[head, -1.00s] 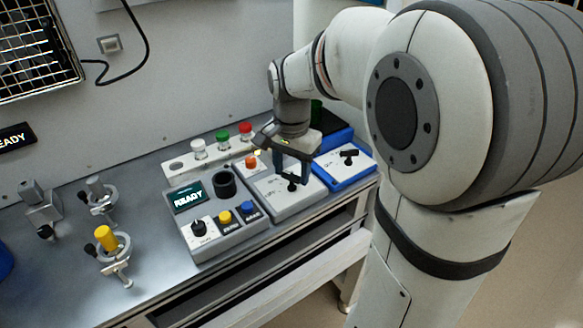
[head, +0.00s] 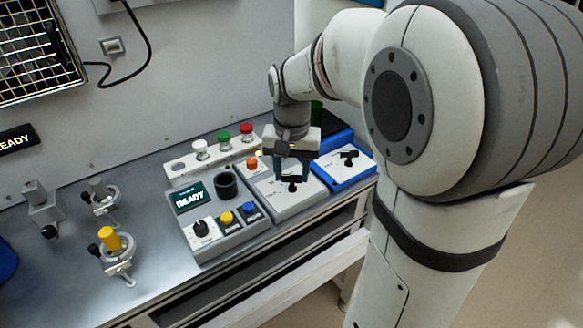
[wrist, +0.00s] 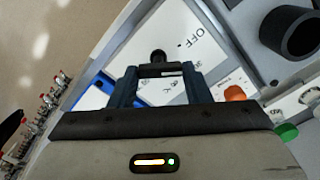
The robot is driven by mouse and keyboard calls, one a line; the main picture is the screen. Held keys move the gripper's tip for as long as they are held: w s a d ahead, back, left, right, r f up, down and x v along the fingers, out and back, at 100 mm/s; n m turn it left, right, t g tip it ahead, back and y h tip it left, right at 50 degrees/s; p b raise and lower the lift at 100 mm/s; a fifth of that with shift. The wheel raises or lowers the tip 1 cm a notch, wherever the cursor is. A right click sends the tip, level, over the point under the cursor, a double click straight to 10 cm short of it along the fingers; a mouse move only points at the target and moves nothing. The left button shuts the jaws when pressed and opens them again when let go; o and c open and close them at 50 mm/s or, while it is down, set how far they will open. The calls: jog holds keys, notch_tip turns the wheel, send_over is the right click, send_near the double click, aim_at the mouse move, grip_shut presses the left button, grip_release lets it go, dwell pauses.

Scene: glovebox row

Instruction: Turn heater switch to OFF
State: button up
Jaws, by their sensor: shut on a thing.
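The heater switch is a black lever knob (head: 292,187) on a light grey panel (head: 270,207), between the button box and the blue-edged panel. In the wrist view the black knob (wrist: 158,57) shows just beyond the fingertips, and the word OFF is printed on the panel (wrist: 200,33) to its right. My gripper (head: 291,174) points down over the panel, with its two blue-grey fingers on either side of the switch. In the wrist view my gripper (wrist: 159,73) is shut on the switch; the exact contact is partly hidden.
The button box (head: 240,235) with a READY screen stands left of the panel. An orange knob (head: 252,163) and a strip with red, green and white caps (head: 183,168) lie behind. A blue-edged panel (head: 335,170) with another black switch is on the right.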

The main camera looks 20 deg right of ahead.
aim_at(292, 175)
jog(key=o, duration=1)
jog(key=shift+r, duration=0.1)
notch_tip(292, 175, up, 8)
jog(key=shift+f, duration=0.2)
